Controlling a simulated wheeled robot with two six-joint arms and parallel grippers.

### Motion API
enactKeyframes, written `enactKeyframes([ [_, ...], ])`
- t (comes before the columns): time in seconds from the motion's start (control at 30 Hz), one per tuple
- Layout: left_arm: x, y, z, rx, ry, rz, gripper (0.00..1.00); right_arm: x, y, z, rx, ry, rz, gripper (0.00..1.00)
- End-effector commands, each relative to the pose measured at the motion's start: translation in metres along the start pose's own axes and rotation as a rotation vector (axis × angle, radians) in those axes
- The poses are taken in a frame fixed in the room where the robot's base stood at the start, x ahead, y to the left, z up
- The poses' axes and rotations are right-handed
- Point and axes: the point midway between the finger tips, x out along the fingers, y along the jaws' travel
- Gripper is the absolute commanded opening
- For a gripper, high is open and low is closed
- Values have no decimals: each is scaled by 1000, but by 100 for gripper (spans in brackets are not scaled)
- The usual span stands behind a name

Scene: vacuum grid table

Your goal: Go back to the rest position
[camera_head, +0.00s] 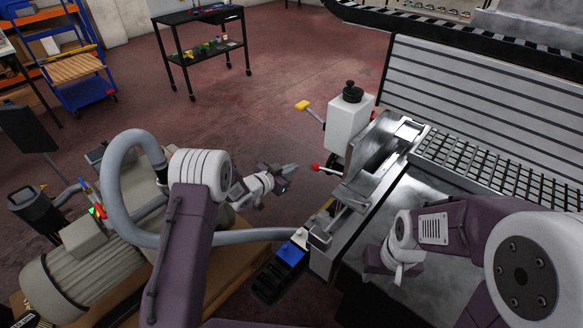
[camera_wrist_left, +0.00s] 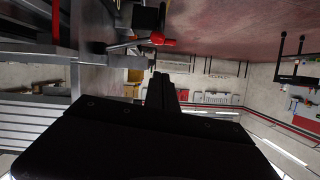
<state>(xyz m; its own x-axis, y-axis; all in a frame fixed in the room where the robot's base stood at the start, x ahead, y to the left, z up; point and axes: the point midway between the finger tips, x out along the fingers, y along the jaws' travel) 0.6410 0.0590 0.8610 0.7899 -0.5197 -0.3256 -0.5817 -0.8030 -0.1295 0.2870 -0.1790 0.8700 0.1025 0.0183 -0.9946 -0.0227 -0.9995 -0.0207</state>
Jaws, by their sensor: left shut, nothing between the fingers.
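My left arm comes up from the bottom of the head view, and its gripper (camera_head: 289,169) hangs over open floor at the middle, left of the grid table's machine. The fingers are together with nothing between them. In the left wrist view the shut fingers (camera_wrist_left: 162,88) point away from the camera past the dark gripper body. My right arm reaches in from the right over the grey metal surface; its white wrist shows, but its fingers cannot be seen.
A red-knobbed lever (camera_head: 316,167) sticks out just right of my left gripper, below a white container (camera_head: 347,125). The grid table (camera_head: 500,165) lies at right. A grey hose (camera_head: 127,165) loops beside my left arm. A black cart (camera_head: 203,53) stands behind on open floor.

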Motion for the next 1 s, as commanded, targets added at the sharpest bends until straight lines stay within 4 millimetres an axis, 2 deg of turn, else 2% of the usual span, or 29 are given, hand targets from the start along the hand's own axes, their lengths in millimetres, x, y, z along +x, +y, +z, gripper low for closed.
enactKeyframes([
  [0.17, 0, 0, 0, 0, 0, 0, 0, 0, 0, 0, 0, 0, 0, 38],
  [0.27, -3, -4, -21, 13, 21, -6, 0, -7, 0, -1, 0, 0, 0, 38],
  [0.37, -16, -15, -78, 54, 84, -26, 0, -16, 0, -2, 0, 0, 0, 38],
  [0.4, -27, -18, -108, 68, 114, -40, 0, -22, 0, -2, 0, 0, 0, 38],
  [0.47, -53, -26, -153, 66, 136, -85, 0, -32, -1, -3, 0, 0, 0, 38],
  [0.5, -73, -33, -171, 46, 111, -132, 0, -37, -1, -4, 0, 0, 0, 38],
  [0.57, -106, -42, -178, -4, 27, -211, 0, -45, -1, -5, 0, 0, 0, 38],
  [0.63, -154, -45, -163, -100, -127, -305, 0, -54, -1, -6, 0, 0, 0, 38],
  [0.67, -176, -42, -147, -151, -213, -339, 0, -57, -1, -6, 0, 0, 0, 38],
  [0.7, -203, -33, -122, -219, -323, -371, 0, -59, -1, -6, 0, 0, 0, 38],
  [0.8, -260, 1, -60, -371, -578, -399, 0, -60, -1, -6, 0, 0, 0, 38],
  [0.9, -304, 42, -8, -496, -802, -385, 0, -58, -1, -6, 0, 0, 0, 38],
  [1.0, -337, 76, 24, -584, -975, -354, 0, -58, -1, -6, 0, 0, 0, 38],
])
